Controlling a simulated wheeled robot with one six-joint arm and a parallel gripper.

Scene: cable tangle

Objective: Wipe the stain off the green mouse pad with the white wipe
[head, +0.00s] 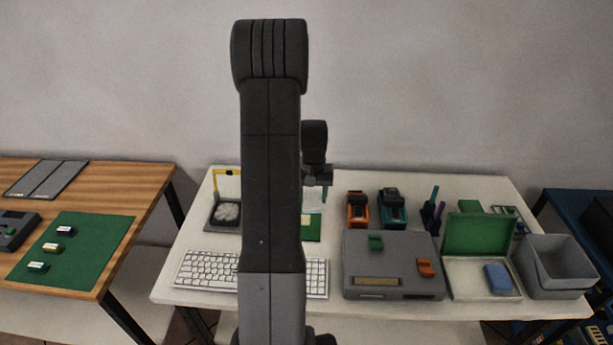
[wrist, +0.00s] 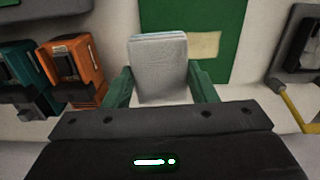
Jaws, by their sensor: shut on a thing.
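The green mouse pad (head: 312,236) lies on the white table, partly hidden behind my arm in the head view. It also shows at the top of the wrist view (wrist: 235,30), with a pale beige stain (wrist: 205,46) on it. My gripper (wrist: 160,74) has green fingers, shut on the white wipe (wrist: 159,62), which looks like a block with a pale bluish top edge. In the head view my gripper (head: 318,192) is over the far part of the pad. The wipe is beside the stain in the wrist view; I cannot tell whether it touches the pad.
A keyboard (head: 205,271) lies in front of the pad. A lamp-like yellow-armed device (head: 224,212) stands to the left. Orange (head: 357,210) and teal (head: 393,210) devices stand to the right, behind a grey case (head: 392,270). A grey bin (head: 556,268) is far right.

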